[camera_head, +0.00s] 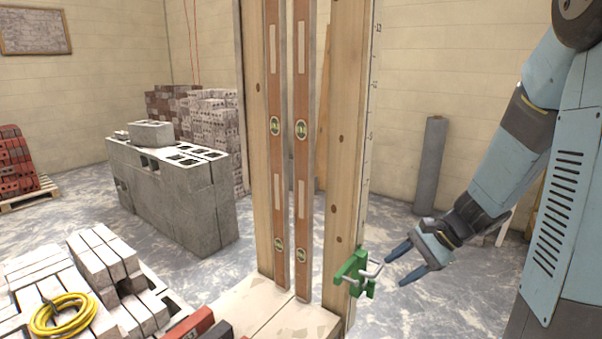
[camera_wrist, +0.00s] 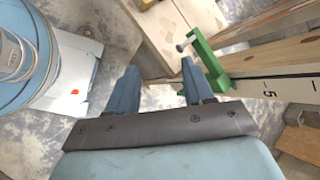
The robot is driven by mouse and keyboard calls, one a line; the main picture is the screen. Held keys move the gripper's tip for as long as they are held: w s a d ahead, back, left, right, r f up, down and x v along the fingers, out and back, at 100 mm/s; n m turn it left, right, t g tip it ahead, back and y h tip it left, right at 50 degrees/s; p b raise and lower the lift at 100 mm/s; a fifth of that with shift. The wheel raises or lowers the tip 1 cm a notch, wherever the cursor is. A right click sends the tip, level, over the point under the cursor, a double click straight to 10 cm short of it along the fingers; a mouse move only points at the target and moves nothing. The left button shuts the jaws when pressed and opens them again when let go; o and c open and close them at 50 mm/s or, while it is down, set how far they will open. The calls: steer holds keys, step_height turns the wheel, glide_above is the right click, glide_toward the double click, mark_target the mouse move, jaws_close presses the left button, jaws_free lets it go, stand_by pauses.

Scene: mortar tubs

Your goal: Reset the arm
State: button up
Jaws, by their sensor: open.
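My gripper (camera_head: 400,262) is at the right in the head view, its two blue fingers apart and nothing between them. It is just right of a green clamp (camera_head: 355,273) fixed on the wooden post (camera_head: 346,130). A small gap shows between the fingertips and the clamp's metal handle. In the wrist view my gripper (camera_wrist: 158,85) has both fingers spread, with the green clamp (camera_wrist: 207,62) just beyond the right finger. The arm reaches down and left from the upper right.
Two wooden levels (camera_head: 301,125) stand upright beside the post. A brick stack with a yellow hose (camera_head: 62,315) is at lower left. A grey block wall (camera_head: 175,195) stands behind it. A grey roll (camera_head: 430,165) leans at the back wall. A blue tub (camera_wrist: 25,45) is at left in the wrist view.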

steer(key=s+r+n+t+h, duration=0.4)
steer(key=s+r+n+h, duration=0.4)
steer(key=r, duration=0.9)
steer(key=s+n, duration=0.3)
steer(key=s, duration=0.2)
steer(key=shift+s+d+r+n, duration=0.15)
steer(key=shift+d+r+n, duration=0.05)
steer(key=shift+d+n, duration=0.15)
